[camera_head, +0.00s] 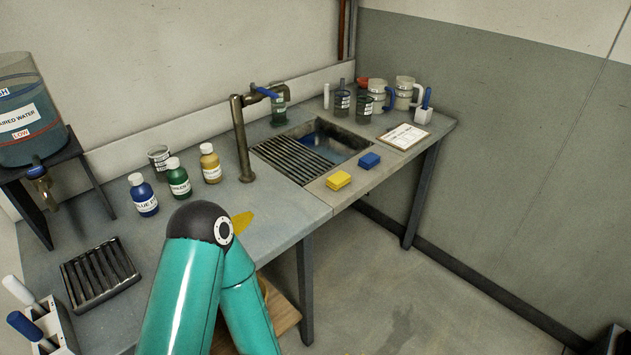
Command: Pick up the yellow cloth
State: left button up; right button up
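A flat yellow piece (242,222), which looks like cloth, lies on the grey worktop near its front edge. My teal arm covers part of it, so its full shape is hidden. A thicker yellow block (338,180), like a sponge or folded cloth, sits farther right on the counter in front of the sink. A similar blue block (369,160) is beside it. My bent arm rises from the bottom of the picture, with its dark elbow just left of the flat yellow piece. Neither gripper shows.
Blue, green and yellow-labelled bottles (210,163) stand behind my elbow. A tap (242,140) rises beside the grated sink (300,160). Jugs (404,93) and a clipboard (404,137) are at the right. A slotted rack (98,274) lies at the left. Floor right of the table is clear.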

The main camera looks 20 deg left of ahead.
aim_at(338, 180)
jog(key=u, duration=0.05)
jog(key=i, duration=0.9)
